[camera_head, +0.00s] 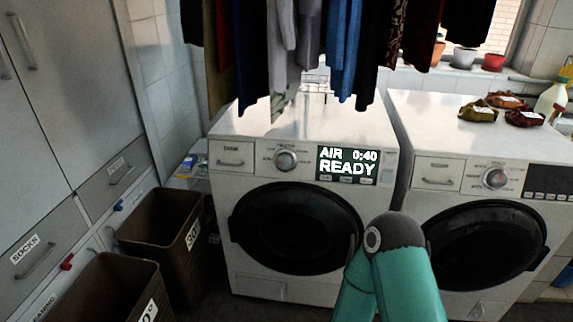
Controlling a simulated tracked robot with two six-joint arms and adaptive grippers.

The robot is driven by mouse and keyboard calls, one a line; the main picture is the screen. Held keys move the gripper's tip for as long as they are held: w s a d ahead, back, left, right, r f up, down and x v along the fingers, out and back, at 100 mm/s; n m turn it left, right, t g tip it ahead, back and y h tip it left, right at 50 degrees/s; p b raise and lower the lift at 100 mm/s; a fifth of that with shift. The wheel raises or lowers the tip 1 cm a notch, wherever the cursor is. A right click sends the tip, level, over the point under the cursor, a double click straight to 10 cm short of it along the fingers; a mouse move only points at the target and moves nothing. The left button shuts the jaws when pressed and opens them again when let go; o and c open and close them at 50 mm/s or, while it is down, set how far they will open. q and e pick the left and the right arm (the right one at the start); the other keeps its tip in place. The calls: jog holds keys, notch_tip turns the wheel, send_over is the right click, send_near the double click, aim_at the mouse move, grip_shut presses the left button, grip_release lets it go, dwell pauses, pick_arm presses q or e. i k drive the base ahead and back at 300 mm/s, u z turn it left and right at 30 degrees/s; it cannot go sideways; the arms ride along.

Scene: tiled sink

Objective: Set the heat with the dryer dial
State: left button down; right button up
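The left machine (330,118) is white, with a round dark door (290,228) that is shut. Its display (346,166) reads "AIR 0:40 READY", so I take it as the dryer. Its silver dial (286,160) sits on the panel, left of the display. Nothing touches the dial. A teal and grey arm link of mine rises at the bottom, in front of the gap between the two machines. Neither of my grippers shows in the head view.
A second white machine (440,125) with its own dial (496,178) stands at right. Clothes (340,45) hang above the dryer. Two brown baskets (160,225) stand at left by grey cabinets (65,90). Small bundles (478,112) and a bottle (551,98) are at right.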

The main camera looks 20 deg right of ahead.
aim_at(284, 162)
jog(key=u, duration=0.1)
jog(key=i, duration=1)
jog(key=z, duration=0.1)
